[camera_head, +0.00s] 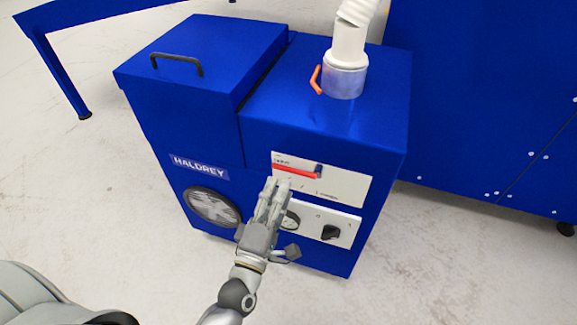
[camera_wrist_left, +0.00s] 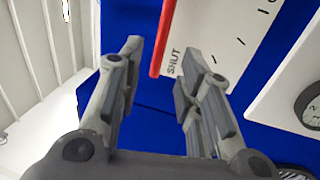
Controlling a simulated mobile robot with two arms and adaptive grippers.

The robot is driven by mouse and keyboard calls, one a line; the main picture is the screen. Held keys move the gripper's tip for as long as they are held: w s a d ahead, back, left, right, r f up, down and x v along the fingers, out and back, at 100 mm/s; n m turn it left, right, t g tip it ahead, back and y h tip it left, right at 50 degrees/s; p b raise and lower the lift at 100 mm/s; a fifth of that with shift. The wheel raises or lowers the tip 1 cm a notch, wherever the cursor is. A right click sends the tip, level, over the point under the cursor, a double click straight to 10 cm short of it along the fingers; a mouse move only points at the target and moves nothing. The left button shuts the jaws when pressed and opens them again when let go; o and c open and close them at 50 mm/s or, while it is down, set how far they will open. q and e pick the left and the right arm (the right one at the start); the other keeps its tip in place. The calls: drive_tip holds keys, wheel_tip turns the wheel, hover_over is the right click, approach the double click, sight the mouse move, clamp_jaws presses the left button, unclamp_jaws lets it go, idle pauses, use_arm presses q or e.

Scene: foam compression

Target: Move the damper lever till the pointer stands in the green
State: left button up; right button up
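The red damper lever (camera_head: 294,171) lies nearly level across a white scale plate (camera_head: 345,187) on the front of the blue machine. It also shows in the left wrist view (camera_wrist_left: 163,38), its end beside the word SHUT. My left gripper (camera_head: 277,186) is in front of the panel, just below the lever. Its fingers are apart in the left wrist view (camera_wrist_left: 163,62), with the lever's end near the gap between them; I cannot tell whether they touch it. A round gauge (camera_head: 292,220) is partly hidden behind the gripper. Its pointer and any green zone cannot be made out.
A black knob (camera_head: 331,233) sits right of the gauge, and a round fan grille (camera_head: 211,205) at lower left. A white hose (camera_head: 349,40) with an orange handle (camera_head: 316,80) rises from the top. A blue cabinet (camera_head: 480,100) stands at right. The floor in front is clear.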

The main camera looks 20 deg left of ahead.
sight(287, 167)
use_arm(q)
drive_tip(key=w, duration=0.3)
drive_tip(key=w+r, duration=0.1)
drive_tip(key=w, duration=0.2)
drive_tip(key=shift+w+d+r, duration=0.15)
drive_tip(key=shift+w, duration=0.2)
clamp_jaws()
